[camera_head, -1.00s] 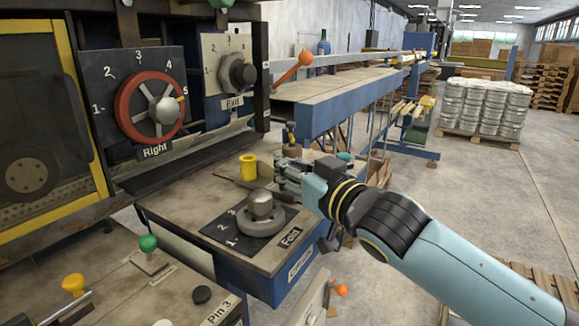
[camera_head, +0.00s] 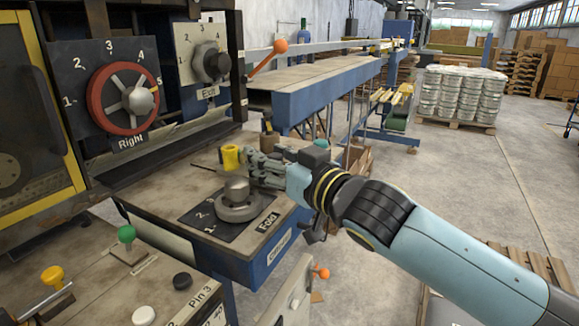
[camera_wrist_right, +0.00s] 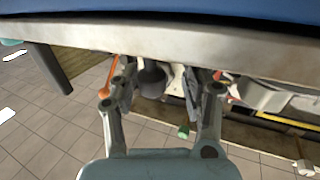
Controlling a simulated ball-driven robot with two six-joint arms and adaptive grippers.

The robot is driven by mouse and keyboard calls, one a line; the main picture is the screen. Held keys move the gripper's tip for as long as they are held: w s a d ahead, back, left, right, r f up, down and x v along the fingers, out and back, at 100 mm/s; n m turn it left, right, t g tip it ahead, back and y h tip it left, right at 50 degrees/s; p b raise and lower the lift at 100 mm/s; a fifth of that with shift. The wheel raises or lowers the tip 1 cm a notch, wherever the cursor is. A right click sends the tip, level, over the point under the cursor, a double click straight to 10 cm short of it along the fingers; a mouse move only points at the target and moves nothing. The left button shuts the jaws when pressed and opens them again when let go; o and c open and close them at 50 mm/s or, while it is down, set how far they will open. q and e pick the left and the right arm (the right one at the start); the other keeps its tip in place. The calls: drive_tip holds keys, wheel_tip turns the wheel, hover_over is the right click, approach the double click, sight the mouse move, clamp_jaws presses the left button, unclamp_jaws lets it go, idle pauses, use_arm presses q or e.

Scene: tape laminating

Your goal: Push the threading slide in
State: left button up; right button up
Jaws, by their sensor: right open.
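My right gripper (camera_head: 256,166) is open over the grey bench (camera_head: 150,188), and its fingers point left. The fingertips are just right of a short yellow cylinder (camera_head: 230,158); I cannot tell if they touch it. A thin dark rod lies on the bench beside the cylinder. No label in view names the threading slide, so I cannot tell which part it is. The Fold dial (camera_head: 238,200) with its grey knob sits in front of the gripper. In the right wrist view the open fingers (camera_wrist_right: 162,100) show nothing held between them. My left gripper is not in view.
The red Right handwheel (camera_head: 124,98) and the Exit dial (camera_head: 207,62) with an orange-ball lever (camera_head: 280,46) stand behind. A green knob (camera_head: 126,234) and a yellow knob (camera_head: 52,275) are on the front-left panel.

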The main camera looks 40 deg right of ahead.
drive_tip(key=s, duration=1.1)
